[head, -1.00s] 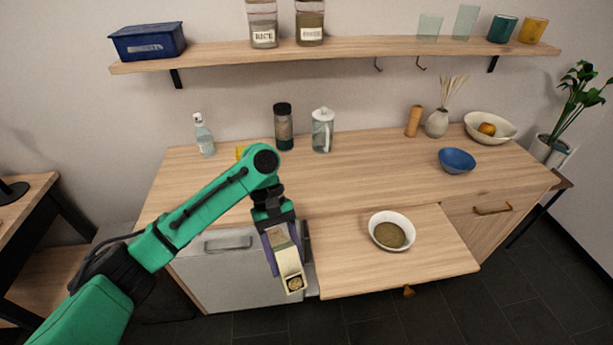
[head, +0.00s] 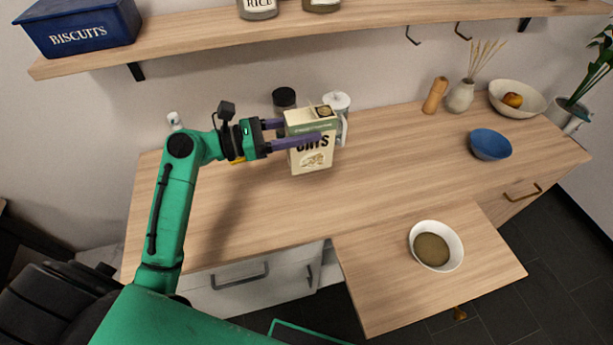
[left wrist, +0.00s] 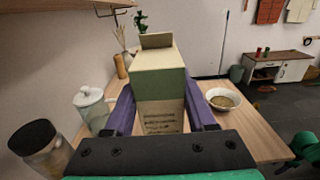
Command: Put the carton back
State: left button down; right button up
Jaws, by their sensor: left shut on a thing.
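The carton (head: 312,155) is a cream and green box lettered OATS. It is upright above the back middle of the counter (head: 390,160); I cannot tell whether its base touches the wood. My left gripper (head: 300,132) is shut on it from the left, its purple fingers along two sides. In the left wrist view the carton (left wrist: 160,85) stands between the fingers, with a flap raised at its far top edge. A white bowl with brown contents (head: 433,250) sits on the pulled-out board (head: 375,290). My right gripper is not in view.
A dark-lidded jar (head: 284,98) and a glass jug with a white lid (head: 338,103) stand close behind the carton. A blue bowl (head: 490,144) is at right. The shelf (head: 200,45) runs above. The middle counter is clear.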

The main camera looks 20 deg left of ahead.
pick_arm(q)
notch_tip(320, 180, down, 15)
jog(key=shift+w, duration=0.15)
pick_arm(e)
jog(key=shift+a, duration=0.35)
pick_arm(q)
jog(key=shift+c, duration=1.1)
grip_release()
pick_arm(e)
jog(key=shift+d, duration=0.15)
pick_arm(q)
jog(key=shift+a, duration=0.15)
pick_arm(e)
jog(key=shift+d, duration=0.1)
pick_arm(q)
jog(key=b+v, duration=0.3)
jog(key=v, duration=0.9)
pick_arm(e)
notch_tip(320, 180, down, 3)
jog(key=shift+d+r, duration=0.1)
